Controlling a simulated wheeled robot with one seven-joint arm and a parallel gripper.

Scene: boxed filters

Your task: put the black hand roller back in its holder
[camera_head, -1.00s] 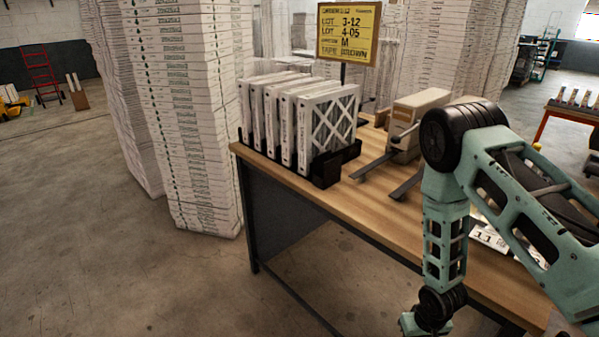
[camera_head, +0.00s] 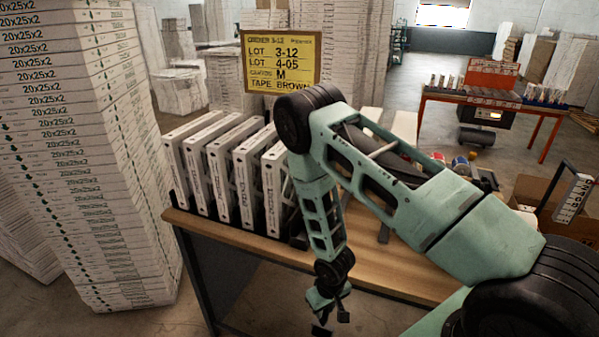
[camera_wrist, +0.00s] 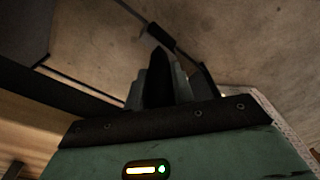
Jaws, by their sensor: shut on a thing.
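My gripper (camera_head: 330,312) hangs low in front of the bench's front edge in the head view. In the wrist view my gripper (camera_wrist: 160,85) is shut on a dark, narrow thing, which I take to be the black hand roller (camera_wrist: 158,72). Most of its shape is lost in shadow and between the fingers. In the head view the roller is too small and dark to make out. I cannot pick out the roller's holder in either view; my arm covers part of the bench.
The wooden bench (camera_head: 390,278) carries a row of white boxed filters (camera_head: 232,180) at its left end, with a yellow sign (camera_head: 282,62) behind. A tall stack of boxes (camera_head: 95,150) stands left. An orange-legged table (camera_head: 478,98) is at the back right. Floor is open before the bench.

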